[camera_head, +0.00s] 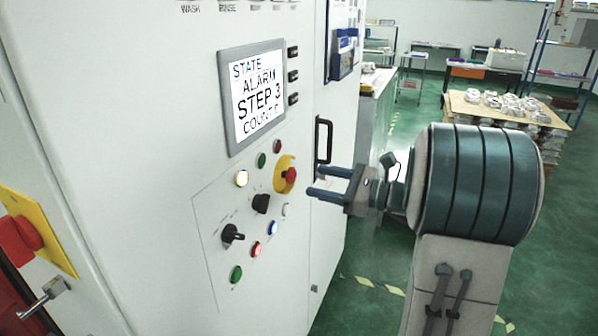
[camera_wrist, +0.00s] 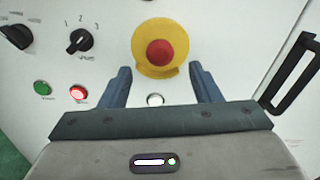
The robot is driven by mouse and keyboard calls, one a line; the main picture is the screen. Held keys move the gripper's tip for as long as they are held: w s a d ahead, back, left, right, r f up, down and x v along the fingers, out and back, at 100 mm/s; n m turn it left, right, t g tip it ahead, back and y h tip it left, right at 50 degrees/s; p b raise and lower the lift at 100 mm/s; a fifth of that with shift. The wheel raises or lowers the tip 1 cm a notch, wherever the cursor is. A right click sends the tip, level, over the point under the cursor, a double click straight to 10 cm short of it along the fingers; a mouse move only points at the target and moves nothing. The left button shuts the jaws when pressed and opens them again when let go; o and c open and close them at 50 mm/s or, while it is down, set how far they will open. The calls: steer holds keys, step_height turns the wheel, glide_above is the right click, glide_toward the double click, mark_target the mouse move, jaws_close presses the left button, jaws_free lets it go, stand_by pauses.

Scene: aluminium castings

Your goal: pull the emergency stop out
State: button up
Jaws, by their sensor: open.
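The emergency stop (camera_head: 291,175) is a red mushroom button on a round yellow plate, on the white cabinet's control panel. It also shows in the wrist view (camera_wrist: 159,53), above and between my fingers. My gripper (camera_head: 317,183) is open and empty, its two fingers pointing at the panel just right of the button in the head view. In the wrist view the fingers (camera_wrist: 160,76) stand apart, one on each side below the yellow plate. Whether the fingertips touch the panel I cannot tell.
The panel has a black rotary switch (camera_wrist: 80,41), another black knob (camera_head: 231,234) and several coloured buttons and lamps near the stop. A screen (camera_head: 257,94) reads "ALARM STEP 3". A black door handle (camera_head: 323,140) stands close to the right.

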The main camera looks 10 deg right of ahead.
mark_target(294, 176)
steer(key=p+x, duration=0.1)
steer(key=x, duration=0.5)
steer(key=shift+w+a, duration=0.1)
steer(key=shift+a, duration=0.05)
steer(key=shift+c, duration=0.4)
jaws_close()
steer(key=shift+b+v, duration=0.35)
steer(key=shift+v, duration=0.45)
steer(key=shift+o, duration=0.4)
jaws_free()
steer(key=b+v, duration=0.3)
steer(key=v, duration=1.1)
